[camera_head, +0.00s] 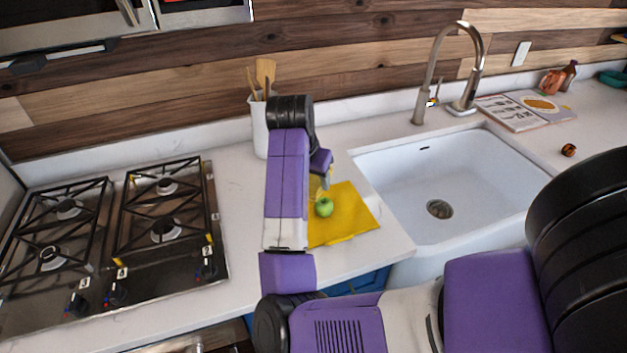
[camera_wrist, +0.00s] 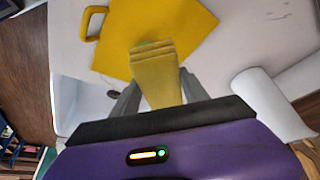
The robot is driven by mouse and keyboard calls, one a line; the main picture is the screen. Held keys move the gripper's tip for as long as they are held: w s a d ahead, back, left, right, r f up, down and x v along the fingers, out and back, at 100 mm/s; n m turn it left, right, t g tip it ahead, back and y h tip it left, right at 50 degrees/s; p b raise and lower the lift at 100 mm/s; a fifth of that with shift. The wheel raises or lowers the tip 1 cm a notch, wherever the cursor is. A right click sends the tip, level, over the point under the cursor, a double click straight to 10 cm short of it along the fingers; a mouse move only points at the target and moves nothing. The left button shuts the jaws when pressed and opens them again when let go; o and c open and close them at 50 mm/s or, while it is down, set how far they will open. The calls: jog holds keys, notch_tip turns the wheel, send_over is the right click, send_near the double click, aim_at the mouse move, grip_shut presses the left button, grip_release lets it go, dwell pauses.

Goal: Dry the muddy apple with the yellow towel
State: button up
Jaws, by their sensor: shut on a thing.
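The green apple (camera_head: 324,207) rests on a flat yellow board (camera_head: 350,218) on the counter, left of the sink. No mud can be made out on its visible side at this size. My gripper (camera_head: 322,180) is just above and behind the apple, shut on a folded yellow towel (camera_wrist: 155,80). The towel hangs between my fingers, and part of it shows in the head view beside them. In the wrist view the towel hides nearly all of the apple; only a green trace shows past its far edge. Whether they touch, I cannot tell.
A white sink (camera_head: 440,185) with a tall faucet (camera_head: 432,75) is to the right. A white utensil crock (camera_head: 259,130) stands behind my arm. A gas stove (camera_head: 120,230) is to the left. An open book (camera_head: 525,110) and a small brown object (camera_head: 568,150) lie beyond the sink.

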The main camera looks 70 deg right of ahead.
jog(key=shift+r+p, duration=0.65)
jog(key=shift+r, duration=0.45)
jog(key=shift+s+f, duration=0.1)
jog(key=shift+f, duration=0.05)
jog(key=shift+s+d+f+b, duration=0.35)
jog(key=shift+s+f, duration=0.2)
jog(key=shift+f, duration=0.15)
jog(key=shift+s+d+f+b, duration=0.2)
jog(key=shift+s+f+b, duration=0.15)
jog(key=shift+s+f, duration=0.25)
jog(key=shift+w+f, duration=0.1)
jog(key=shift+a, duration=0.1)
